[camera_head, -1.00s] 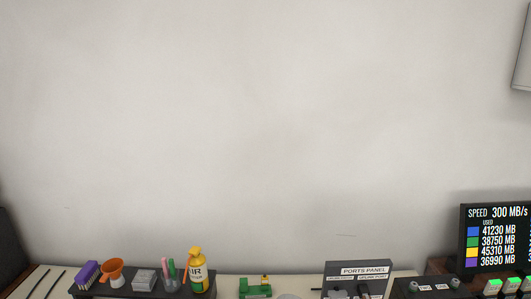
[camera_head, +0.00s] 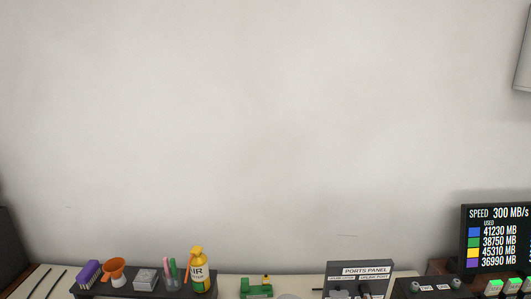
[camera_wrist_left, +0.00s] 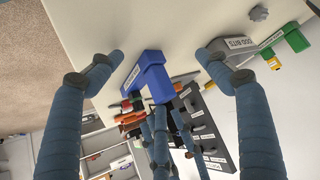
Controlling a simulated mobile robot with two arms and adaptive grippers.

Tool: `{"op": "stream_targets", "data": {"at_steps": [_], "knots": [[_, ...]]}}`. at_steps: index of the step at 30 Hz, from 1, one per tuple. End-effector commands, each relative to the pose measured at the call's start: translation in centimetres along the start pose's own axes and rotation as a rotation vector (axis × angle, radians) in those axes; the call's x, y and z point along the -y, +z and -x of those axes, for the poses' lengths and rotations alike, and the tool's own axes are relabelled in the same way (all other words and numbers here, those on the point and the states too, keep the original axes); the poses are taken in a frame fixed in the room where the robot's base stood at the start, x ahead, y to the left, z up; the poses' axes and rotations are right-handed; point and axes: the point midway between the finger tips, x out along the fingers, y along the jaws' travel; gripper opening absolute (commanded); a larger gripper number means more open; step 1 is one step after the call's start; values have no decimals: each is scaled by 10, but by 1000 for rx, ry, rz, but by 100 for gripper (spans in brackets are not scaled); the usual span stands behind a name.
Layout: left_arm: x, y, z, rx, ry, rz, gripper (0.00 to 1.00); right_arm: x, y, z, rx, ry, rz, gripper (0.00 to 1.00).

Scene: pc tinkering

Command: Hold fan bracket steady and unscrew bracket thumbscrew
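In the left wrist view, a blue block-like part with a white label (camera_wrist_left: 150,78) stands on the pale worktop between my left gripper's fingers; it may be the fan bracket, but its label is too small to read. My left gripper (camera_wrist_left: 158,57) has its two blue segmented fingers wide apart, one each side of the part, with no visible contact. More blue segmented fingers (camera_wrist_left: 160,140) reach up from below towards the part; they may belong to my right gripper, and their grip is unclear. I cannot make out a thumbscrew on the part. The head view shows neither gripper.
In the left wrist view, a grey labelled box (camera_wrist_left: 232,48), a grey knob-like piece (camera_wrist_left: 259,13) and a green part (camera_wrist_left: 271,39) lie to the right. In the head view, an organiser with a yellow bottle (camera_head: 197,272), a ports panel (camera_head: 358,275) and a display (camera_head: 494,240) line the back.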

Motion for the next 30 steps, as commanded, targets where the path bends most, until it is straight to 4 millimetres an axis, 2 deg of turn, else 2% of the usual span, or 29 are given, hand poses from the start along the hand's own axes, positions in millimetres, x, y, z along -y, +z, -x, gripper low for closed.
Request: {"op": "stream_targets", "data": {"at_steps": [1, 21, 26, 30], "knots": [[-1, 22, -3, 44, -3, 6, 57, 0, 0, -1, 0, 0, 0, 47], [-1, 21, -2, 44, -3, 7, 56, 0, 0, -1, 0, 0, 0, 47], [0, 21, 12, 42, -4, 6, 56, 0, 0, 0, 0, 0, 0, 47], [0, 17, 35, 34, -5, 5, 56, 0, 0, 0, 0, 0, 0, 47]]}}
